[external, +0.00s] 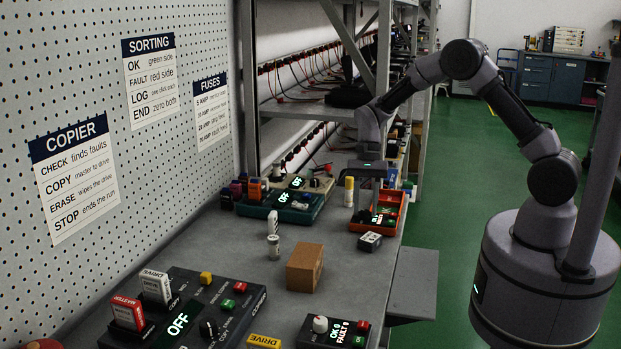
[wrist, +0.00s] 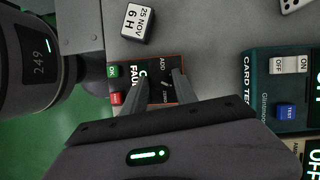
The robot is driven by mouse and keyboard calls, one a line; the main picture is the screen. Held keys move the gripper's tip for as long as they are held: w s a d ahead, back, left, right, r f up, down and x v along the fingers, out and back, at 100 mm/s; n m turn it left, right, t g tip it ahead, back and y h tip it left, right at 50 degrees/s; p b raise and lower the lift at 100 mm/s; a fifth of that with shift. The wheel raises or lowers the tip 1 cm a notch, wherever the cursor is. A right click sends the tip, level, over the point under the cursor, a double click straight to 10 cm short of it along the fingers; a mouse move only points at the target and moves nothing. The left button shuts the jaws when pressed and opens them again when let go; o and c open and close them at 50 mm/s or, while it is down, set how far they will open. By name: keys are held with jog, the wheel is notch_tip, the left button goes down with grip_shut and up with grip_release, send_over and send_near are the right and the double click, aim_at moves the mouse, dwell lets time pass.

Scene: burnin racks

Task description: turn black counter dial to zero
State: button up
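A black counter (external: 333,332) with a white dial (external: 320,324) and a lit green display stands at the front edge of the bench. Its display reads OK and FAULT; the digits are too small to be sure of. A second counter (external: 378,219), with an orange case, stands further back. My gripper (external: 368,184) is above this orange-cased one, pointing down. In the wrist view my gripper (wrist: 160,80) has its two fingers apart over the counter's dark panel (wrist: 153,68), beside its ADD label. A dial between the fingers cannot be made out clearly.
A small dated block (external: 370,241) lies before the orange-cased counter. A teal card tester (external: 282,205) stands to its left. A cardboard box (external: 304,267) and a black copier (external: 215,309) are nearer. A yellow-topped cylinder (external: 349,191) stands close to my gripper.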

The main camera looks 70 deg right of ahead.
grip_shut()
jog(key=shift+r+n+p, duration=0.25)
jog(key=shift+n+p, duration=0.05)
jog(key=shift+p, duration=0.45)
jog(key=shift+f+n+p, duration=0.1)
jog(key=shift+n+p, duration=0.2)
jog(key=shift+f, duration=0.15)
jog(key=shift+o, duration=1.9)
grip_release()
jog(key=p+v, duration=0.6)
jog(key=v, duration=1.1)
jog(key=shift+w+r, duration=0.3)
